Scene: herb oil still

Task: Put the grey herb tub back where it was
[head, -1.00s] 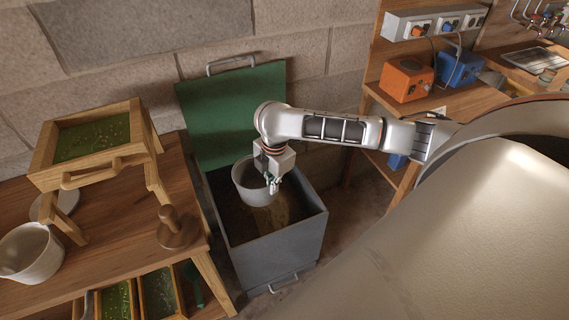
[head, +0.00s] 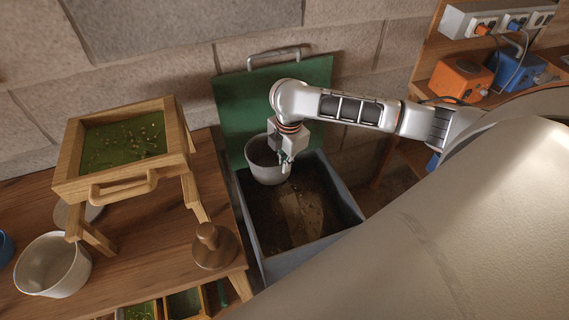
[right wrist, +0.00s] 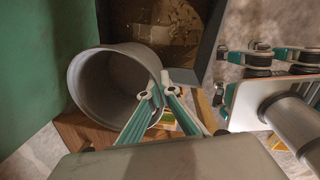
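The grey herb tub (head: 266,161) hangs over the back left part of an open grey bin (head: 311,252). My right gripper (head: 287,168) is shut on the tub's right rim. In the right wrist view the tub (right wrist: 90,92) is tipped with its mouth partly toward the camera, and the inside I can see looks bare. The gripper's two fingertips (right wrist: 160,86) pinch its rim there.
The bin holds dark brown matter; its green lid (head: 233,108) stands open behind. A wooden table (head: 135,262) at left carries a framed herb sieve (head: 183,150), a pale tub (head: 50,268) and a wooden presser (head: 212,247). Drawers sit below. A shelf with an orange box (head: 463,80) is at right.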

